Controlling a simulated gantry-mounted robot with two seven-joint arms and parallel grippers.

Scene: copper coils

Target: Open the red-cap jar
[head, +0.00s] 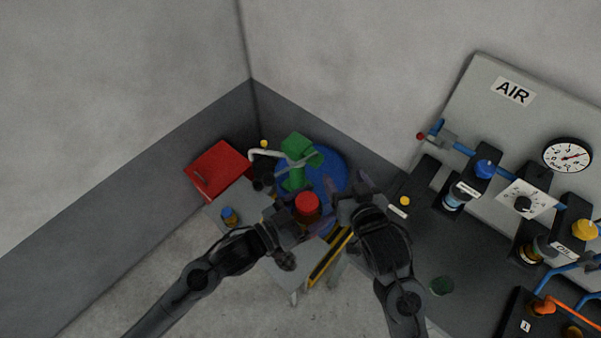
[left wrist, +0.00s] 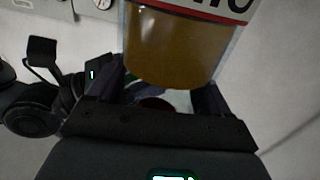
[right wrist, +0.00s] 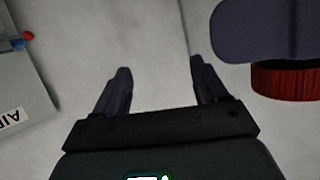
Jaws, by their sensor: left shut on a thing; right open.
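The red-cap jar (head: 307,204) is held up in the middle of the head view, its red cap facing the camera. My left gripper (head: 298,218) is shut on it. The left wrist view shows its amber body (left wrist: 178,45) with a pale label between the fingers. My right gripper (head: 349,190) is open and empty, just right of the jar and apart from it. In the right wrist view the ridged red cap (right wrist: 287,81) shows at the right, outside the open fingers (right wrist: 160,85), partly hidden by a dark finger-like part.
Behind the jar are a green fixture (head: 297,150) and a blue round piece (head: 333,168). A red box (head: 218,168) and a blue-capped jar (head: 229,216) stand left. A grey panel marked AIR (head: 482,95), with a gauge (head: 567,155) and valves, stands right.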

